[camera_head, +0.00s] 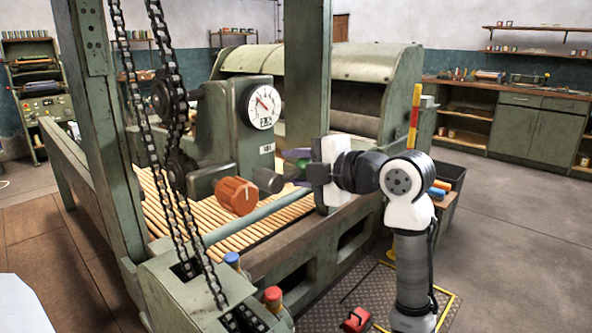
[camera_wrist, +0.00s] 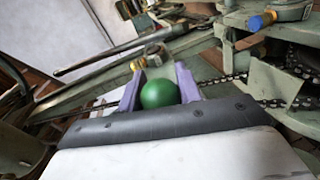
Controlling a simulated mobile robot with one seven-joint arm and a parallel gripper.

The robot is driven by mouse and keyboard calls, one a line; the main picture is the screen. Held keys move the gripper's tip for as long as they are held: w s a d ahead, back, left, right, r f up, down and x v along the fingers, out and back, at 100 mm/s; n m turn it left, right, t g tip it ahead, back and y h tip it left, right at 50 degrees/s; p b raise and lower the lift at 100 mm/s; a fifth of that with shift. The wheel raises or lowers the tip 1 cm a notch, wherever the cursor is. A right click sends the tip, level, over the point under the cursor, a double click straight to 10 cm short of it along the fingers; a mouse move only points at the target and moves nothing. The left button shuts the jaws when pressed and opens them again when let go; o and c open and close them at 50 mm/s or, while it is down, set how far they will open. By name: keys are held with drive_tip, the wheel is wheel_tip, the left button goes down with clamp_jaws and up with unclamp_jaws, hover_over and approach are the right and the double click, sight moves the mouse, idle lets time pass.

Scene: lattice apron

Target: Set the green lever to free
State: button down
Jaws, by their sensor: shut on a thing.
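The green lever shows as a round green knob (camera_wrist: 160,93) in the wrist view, between the two purple fingers of my gripper (camera_wrist: 160,76). My gripper is shut on this knob. In the head view my gripper (camera_head: 296,166) is in front of the grey-green machine housing, to the right of a dark grey cylinder. Only a sliver of green shows there between the fingers. The lever's shaft and base are mostly hidden, and I cannot tell its setting from these views.
An orange dial knob (camera_head: 237,195) and a round white gauge (camera_head: 262,107) are left of my gripper. Chains (camera_head: 180,160) hang at the left. A blue button (camera_head: 232,259) and a red button (camera_head: 272,297) sit in front. Open floor (camera_head: 510,260) lies at right.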

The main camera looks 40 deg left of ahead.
drive_tip(key=shift+r, duration=0.1)
drive_tip(key=c, duration=1)
unclamp_jaws()
drive_tip(key=d+r, duration=0.2)
drive_tip(key=d, duration=1.1)
drive_tip(key=shift+s+d+r+b, duration=0.25)
drive_tip(key=shift+d+b, duration=0.05)
drive_tip(key=shift+b, duration=0.05)
